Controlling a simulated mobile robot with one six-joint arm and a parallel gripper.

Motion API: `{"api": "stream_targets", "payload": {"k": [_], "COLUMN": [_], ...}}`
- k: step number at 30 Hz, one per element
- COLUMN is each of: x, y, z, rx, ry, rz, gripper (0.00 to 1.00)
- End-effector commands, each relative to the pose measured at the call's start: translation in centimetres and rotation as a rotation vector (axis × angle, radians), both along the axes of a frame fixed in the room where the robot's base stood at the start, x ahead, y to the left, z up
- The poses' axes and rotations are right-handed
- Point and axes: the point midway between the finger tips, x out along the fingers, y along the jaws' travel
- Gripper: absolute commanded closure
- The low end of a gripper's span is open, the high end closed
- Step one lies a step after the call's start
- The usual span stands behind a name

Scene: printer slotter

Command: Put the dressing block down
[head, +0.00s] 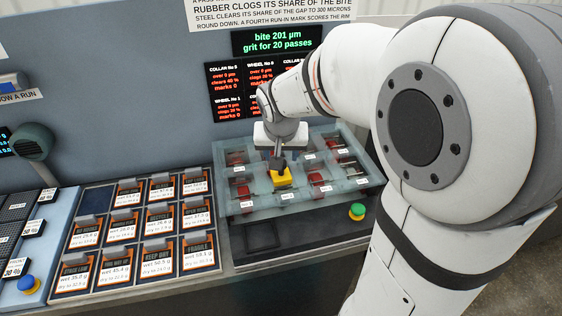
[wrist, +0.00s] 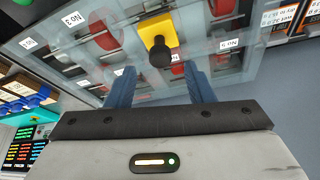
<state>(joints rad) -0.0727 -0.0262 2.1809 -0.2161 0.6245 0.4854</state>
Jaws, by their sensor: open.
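The dressing block, a yellow block (head: 283,179) with a black knob, sits in the middle of the glassy grey tray (head: 232,208) in the head view. In the wrist view the yellow block (wrist: 151,25) lies just past my fingertips, with its knob towards me. My gripper (head: 277,163) is directly above the block in the head view. In the wrist view my gripper (wrist: 161,80) has its two blue fingers wide apart, with nothing between them. Whether the block rests flat on the tray is hard to tell.
Red wheels lie in the tray's numbered compartments around the block. A green button (head: 357,210) is at the tray's front right. Several labelled cards (head: 158,224) fill a rack to the left. A display board (head: 277,42) stands behind. My arm covers the right side.

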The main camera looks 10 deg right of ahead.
Motion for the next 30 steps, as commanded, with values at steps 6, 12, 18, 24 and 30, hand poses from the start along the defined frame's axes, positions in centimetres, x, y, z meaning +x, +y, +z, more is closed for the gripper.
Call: {"api": "stream_targets", "payload": {"k": [6, 12, 18, 24, 30], "x": [-1.5, -2.6, -9.3, -16.6, -19.2], "y": [0.4, 0.4, -0.6, -0.9, -0.7], "z": [3.9, 5.3, 4.6, 2.4, 1.4], "rx": [0.0, 0.0, -0.001, 0.009, 0.016], "ry": [-0.003, 0.002, 0.054, 0.109, 0.129], "rz": [-0.001, 0.004, 0.089, 0.208, 0.258], "gripper": [0.52, 0.52, 0.52, 0.52, 0.52]}}
